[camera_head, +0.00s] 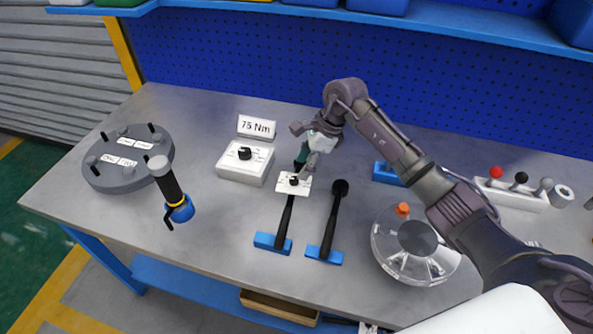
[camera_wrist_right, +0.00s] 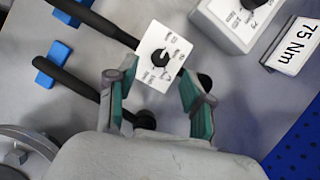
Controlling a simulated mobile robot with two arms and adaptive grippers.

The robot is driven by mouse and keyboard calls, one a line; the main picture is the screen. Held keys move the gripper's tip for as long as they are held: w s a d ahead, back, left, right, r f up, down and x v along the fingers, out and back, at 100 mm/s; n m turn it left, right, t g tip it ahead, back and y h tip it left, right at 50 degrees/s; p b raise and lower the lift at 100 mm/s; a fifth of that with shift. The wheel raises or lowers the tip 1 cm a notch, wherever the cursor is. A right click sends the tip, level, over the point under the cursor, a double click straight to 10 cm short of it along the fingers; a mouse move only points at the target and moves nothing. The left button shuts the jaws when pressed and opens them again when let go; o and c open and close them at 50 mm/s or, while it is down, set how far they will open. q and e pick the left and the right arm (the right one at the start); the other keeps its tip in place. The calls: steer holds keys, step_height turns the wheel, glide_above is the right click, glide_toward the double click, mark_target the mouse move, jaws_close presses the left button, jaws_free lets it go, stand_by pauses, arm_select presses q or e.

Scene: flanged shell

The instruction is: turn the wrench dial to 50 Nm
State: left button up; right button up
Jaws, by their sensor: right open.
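The torque wrench (camera_head: 285,222) has a black shaft, rests in a blue holder and carries a white dial plate with a black knob (camera_head: 294,181) at its far end. In the right wrist view the dial plate (camera_wrist_right: 172,70) shows small markings around the knob, too small to read. My right gripper (camera_head: 306,161) is open just beyond the plate in the head view. In the wrist view its green-padded fingers stand apart on either side of the plate's near edge, with nothing between them gripped. I cannot tell whether a finger touches the plate. My left gripper is not in view.
A second black tool (camera_head: 333,215) lies right of the wrench. A white dial box (camera_head: 245,172) and a "75 Nm" sign (camera_head: 256,127) stand left. A grey flange (camera_head: 128,172), an upright blue-black tool (camera_head: 171,185) and a clear round shell (camera_head: 405,268) are farther out.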

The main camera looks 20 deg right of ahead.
mark_target(295, 178)
steer(key=x, duration=0.4)
steer(key=shift+a+f+p, duration=0.15)
steer(key=shift+f+p, duration=0.05)
steer(key=shift+p, duration=0.15)
steer(key=shift+w+f, duration=0.1)
steer(key=shift+f, duration=0.1)
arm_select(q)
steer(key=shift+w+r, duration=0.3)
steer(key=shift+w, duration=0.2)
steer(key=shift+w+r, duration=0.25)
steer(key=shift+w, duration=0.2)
arm_select(e)
jaws_close()
